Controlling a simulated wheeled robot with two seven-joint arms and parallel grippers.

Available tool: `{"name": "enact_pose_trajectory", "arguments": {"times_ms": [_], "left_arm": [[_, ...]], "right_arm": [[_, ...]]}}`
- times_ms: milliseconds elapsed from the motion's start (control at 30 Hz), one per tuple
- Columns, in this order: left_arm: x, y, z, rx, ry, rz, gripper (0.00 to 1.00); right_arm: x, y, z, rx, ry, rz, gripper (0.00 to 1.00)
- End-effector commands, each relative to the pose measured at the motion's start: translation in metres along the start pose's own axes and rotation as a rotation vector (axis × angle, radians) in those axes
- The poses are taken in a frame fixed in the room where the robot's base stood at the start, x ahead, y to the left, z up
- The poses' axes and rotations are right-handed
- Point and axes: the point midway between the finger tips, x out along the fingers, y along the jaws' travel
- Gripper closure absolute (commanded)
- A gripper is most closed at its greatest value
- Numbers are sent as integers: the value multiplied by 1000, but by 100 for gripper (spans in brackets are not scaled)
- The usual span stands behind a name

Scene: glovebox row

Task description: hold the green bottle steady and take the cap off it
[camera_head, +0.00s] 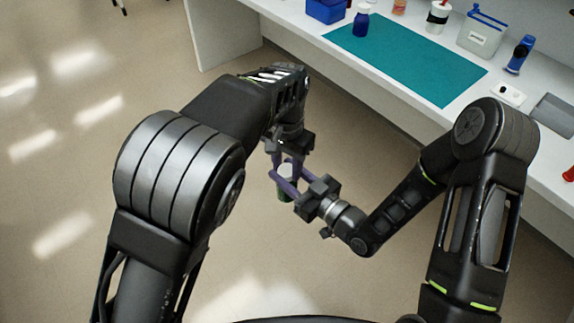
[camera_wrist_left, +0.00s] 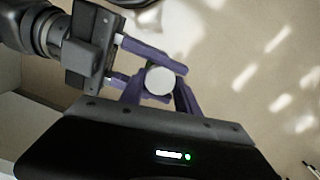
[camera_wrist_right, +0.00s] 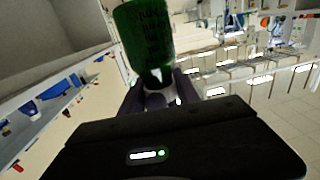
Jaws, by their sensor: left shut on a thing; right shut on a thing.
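The green bottle (camera_head: 284,196) is upright in mid-air between my two grippers, below the cap (camera_head: 287,170). Its dark green body with print fills the top of the right wrist view (camera_wrist_right: 144,38), which is turned upside down. The round white cap shows from above in the left wrist view (camera_wrist_left: 159,81). My left gripper (camera_head: 285,163) reaches down from above, its purple fingers shut around the cap. My right gripper (camera_head: 287,182) comes in from the right, lower down, shut on the upper part of the bottle. Crossing fingers hide the exact contact and any gap under the cap.
The white bench (camera_head: 395,92) with a teal mat (camera_head: 405,62) lies beyond my arms. A blue bottle (camera_head: 361,20), a blue bin (camera_head: 325,10) and a clear container (camera_head: 482,38) stand on it. Open floor lies below the grippers and to the left.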

Motion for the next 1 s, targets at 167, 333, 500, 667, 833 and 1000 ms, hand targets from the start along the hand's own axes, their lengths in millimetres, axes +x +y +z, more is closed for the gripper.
{"name": "enact_pose_trajectory", "arguments": {"times_ms": [167, 333, 500, 667, 833, 1000], "left_arm": [[0, 0, 0, 0, 0, 1, 59], [0, 0, 0, 2, 0, 1, 45], [0, 0, 0, 3, 0, 1, 40], [-2, 0, 0, 3, 0, 1, 40], [-18, 0, -1, 2, 4, 2, 40], [-39, 0, -1, 3, 2, 2, 40]], "right_arm": [[0, 1, 0, 0, -1, 3, 100], [0, 1, 0, 0, -1, 2, 100], [0, 1, 0, 0, 0, 2, 100], [0, 1, 0, 0, 0, 1, 100], [0, 0, 0, 0, 0, 1, 100], [0, 0, 0, 0, 0, 1, 100]]}}
